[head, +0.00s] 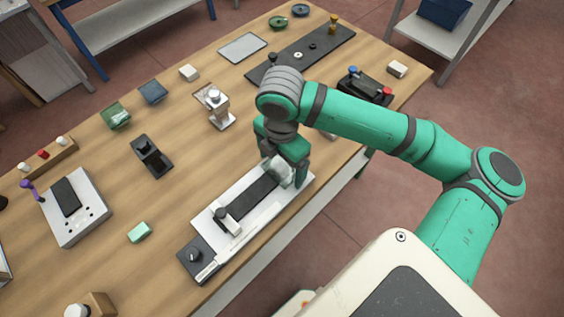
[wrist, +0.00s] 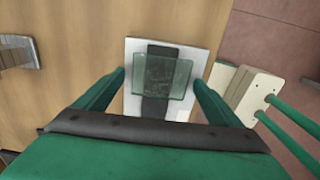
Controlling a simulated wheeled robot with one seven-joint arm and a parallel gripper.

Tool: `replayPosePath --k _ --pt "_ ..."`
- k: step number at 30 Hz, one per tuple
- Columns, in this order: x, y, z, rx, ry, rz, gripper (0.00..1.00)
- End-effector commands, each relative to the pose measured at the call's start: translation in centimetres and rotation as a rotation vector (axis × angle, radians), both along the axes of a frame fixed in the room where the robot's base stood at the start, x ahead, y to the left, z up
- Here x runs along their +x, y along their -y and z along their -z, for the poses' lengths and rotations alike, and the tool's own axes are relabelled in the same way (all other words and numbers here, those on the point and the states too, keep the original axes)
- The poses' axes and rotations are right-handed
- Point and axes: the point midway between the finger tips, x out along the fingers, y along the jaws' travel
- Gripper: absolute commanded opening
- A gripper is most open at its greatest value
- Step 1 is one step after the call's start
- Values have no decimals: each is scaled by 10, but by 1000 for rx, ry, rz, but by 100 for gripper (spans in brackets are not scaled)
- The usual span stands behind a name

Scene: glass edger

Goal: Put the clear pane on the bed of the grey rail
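The clear pane (wrist: 163,78) shows in the wrist view as a greenish see-through square over the dark strip of the rail's bed. It looks slightly turned against the strip. The grey rail (head: 204,222) is a long pale plate with a dark strip and a dark knob block at its near end. My gripper (wrist: 159,77) is over the rail's far end, its fingers spread on either side of the pane. A gap shows at the left finger; the right fingertip is close to the pane's edge. In the head view the pane (head: 277,169) is partly hidden by my gripper. Whether it rests on the bed cannot be told.
A small post stand (head: 217,108) and a black holder (head: 151,155) stand left of my arm. A long dark board (head: 310,50) lies at the back. A green block (head: 139,232) lies left of the rail. The table's edge runs close along the rail's right side.

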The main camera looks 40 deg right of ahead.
Motion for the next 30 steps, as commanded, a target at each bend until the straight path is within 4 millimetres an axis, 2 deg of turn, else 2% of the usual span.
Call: replayPosePath --k 5,8,21,25,30 --pt "0 0 -3 -1 0 0 89" --pt "0 0 -12 -1 1 0 89" --pt "1 0 -94 -2 1 -1 89" --pt "0 0 -111 -1 0 1 89" --pt "0 0 -121 0 0 0 89"
